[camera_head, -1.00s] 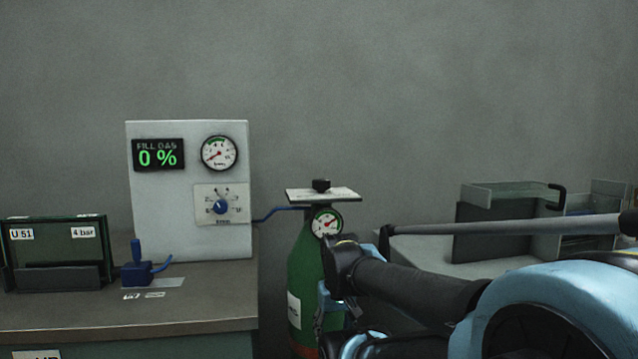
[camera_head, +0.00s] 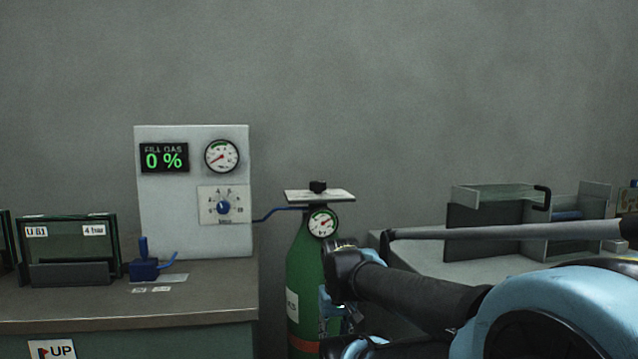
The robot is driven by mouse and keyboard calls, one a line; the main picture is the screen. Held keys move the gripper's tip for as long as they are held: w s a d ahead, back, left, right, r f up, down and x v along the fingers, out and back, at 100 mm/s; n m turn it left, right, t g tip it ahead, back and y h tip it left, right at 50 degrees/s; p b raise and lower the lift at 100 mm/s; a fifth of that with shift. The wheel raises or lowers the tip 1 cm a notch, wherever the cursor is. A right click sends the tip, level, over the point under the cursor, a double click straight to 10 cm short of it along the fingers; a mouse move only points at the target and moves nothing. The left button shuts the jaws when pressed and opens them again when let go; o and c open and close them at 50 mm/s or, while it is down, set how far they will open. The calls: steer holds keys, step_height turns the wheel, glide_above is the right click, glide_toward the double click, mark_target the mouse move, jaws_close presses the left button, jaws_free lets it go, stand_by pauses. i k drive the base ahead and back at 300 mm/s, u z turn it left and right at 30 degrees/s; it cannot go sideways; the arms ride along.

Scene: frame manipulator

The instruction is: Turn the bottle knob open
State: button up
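A green gas bottle (camera_head: 303,275) stands upright between the bench and the grey surface on the right. A round gauge (camera_head: 323,222) is on the bottle's neck. My arm reaches in from the right, and its dark wrist is in front of the bottle's right side, below the knob. My gripper (camera_head: 332,310) is mostly hidden by my own arm; its fingers cannot be made out. The knob appears clear of my arm.
A panel (camera_head: 190,230) on the left bench (camera_head: 150,312) reads 0 % and carries a gauge and a blue dial (camera_head: 223,207). A blue hose (camera_head: 275,212) links panel and bottle. A blue lever (camera_head: 143,265) stands on the bench. Grey trays (camera_head: 485,235) stand at right.

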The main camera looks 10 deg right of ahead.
mark_target(317, 186)
steer(key=k, duration=0.3)
steer(key=u, duration=1.4)
steer(key=k, duration=1.25)
steer(key=z, duration=1.35)
steer(key=i, duration=1)
